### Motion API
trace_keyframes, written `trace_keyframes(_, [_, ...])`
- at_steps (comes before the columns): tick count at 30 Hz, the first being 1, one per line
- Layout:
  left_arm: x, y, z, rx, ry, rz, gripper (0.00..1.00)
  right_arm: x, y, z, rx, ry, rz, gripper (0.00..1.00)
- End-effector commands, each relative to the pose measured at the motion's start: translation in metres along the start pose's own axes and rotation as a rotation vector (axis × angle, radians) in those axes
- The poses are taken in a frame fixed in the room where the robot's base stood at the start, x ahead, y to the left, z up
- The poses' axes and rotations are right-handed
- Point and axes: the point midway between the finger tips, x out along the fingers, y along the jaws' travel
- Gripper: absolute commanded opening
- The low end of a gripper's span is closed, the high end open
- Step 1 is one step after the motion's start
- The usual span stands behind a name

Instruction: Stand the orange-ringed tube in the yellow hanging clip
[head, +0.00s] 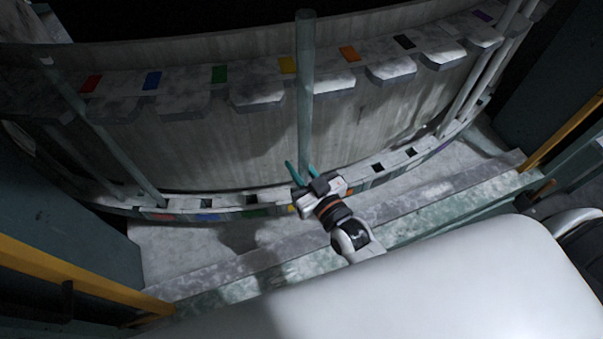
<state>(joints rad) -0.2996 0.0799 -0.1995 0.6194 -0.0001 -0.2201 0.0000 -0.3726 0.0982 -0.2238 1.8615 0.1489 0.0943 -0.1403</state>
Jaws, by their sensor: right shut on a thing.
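A long, clear grey-green tube (305,85) stands nearly upright in the middle of the head view. My right gripper (301,167) is shut on it near its lower end, with a teal finger on each side. No orange ring can be made out on the tube. The yellow-marked clip (288,65) is on the upper curved rail, just left of the tube in the picture. The tube passes in front of the rail there; whether it touches the clip cannot be told. The lower yellow mark is mostly hidden by my gripper. My left gripper is not in view.
The curved rack has other clips marked red (91,83), blue (152,80), green (218,74), orange (349,53), black and purple. A tube leans at the left (103,137), and several stand at the right (470,88). The lower rail (225,214) has dark square holes.

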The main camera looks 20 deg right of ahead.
Motion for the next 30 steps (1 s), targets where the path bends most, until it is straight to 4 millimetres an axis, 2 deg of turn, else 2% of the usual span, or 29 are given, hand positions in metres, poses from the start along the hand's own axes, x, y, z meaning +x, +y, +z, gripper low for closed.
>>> trace_keyframes(30, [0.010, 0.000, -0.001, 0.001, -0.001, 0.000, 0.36, 0.068, -0.024, 0.000, 0.000, -0.002, 0.000, 0.00])
